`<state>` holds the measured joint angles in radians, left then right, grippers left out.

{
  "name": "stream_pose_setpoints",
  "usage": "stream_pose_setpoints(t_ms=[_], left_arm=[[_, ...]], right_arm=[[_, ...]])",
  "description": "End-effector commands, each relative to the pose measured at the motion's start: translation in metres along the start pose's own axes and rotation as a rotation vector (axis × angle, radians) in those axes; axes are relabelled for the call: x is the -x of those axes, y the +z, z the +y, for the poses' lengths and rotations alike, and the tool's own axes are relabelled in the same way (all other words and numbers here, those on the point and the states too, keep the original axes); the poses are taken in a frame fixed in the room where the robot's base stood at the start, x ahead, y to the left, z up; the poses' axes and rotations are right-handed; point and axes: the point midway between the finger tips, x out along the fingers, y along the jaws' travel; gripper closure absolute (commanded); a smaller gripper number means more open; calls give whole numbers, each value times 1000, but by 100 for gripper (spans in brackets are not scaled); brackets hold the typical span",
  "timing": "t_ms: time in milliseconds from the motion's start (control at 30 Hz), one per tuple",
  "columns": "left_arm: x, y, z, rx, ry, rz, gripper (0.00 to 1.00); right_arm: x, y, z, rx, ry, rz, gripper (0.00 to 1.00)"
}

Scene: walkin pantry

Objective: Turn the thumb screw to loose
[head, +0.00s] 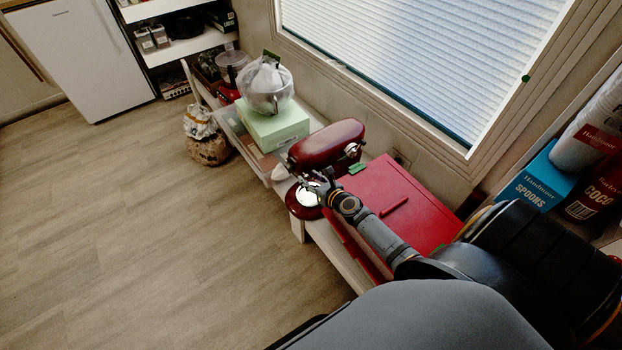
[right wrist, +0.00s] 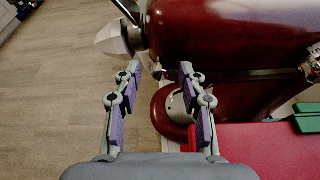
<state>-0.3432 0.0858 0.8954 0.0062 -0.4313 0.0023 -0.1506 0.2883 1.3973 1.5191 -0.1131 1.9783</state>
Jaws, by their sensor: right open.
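A dark red stand mixer (head: 325,145) stands on the low bench; its red body fills the upper right of the right wrist view (right wrist: 220,40). I cannot make out the thumb screw for certain. A silver fitting (head: 352,150) shows on the mixer's side, partly at the right edge of the right wrist view (right wrist: 314,62). A pale metal cone (right wrist: 117,40) shows at the mixer's left end. My right gripper (head: 318,183) is beside the mixer, above its round base. In the right wrist view its fingers (right wrist: 160,75) are apart with nothing held between them. My left gripper is out of view.
A red box (head: 405,195) lies right of the mixer, under my right forearm, with a green piece (head: 358,168) near its edge.

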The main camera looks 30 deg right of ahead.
Motion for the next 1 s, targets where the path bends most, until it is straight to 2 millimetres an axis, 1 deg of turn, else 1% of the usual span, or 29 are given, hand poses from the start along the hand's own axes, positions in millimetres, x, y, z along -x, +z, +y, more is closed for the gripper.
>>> stream_pose_setpoints(t_ms=[67,167,400,500,733,1000], left_arm=[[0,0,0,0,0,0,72],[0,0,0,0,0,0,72],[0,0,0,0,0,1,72],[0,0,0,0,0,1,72],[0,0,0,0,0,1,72],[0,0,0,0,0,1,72]], right_arm=[[2,0,0,2,0,1,59],[12,-1,0,3,0,2,59],[54,-1,0,6,2,2,59],[62,-1,-1,6,-1,2,59],[74,-1,0,3,1,-1,59],[75,0,0,0,2,-2,59]])
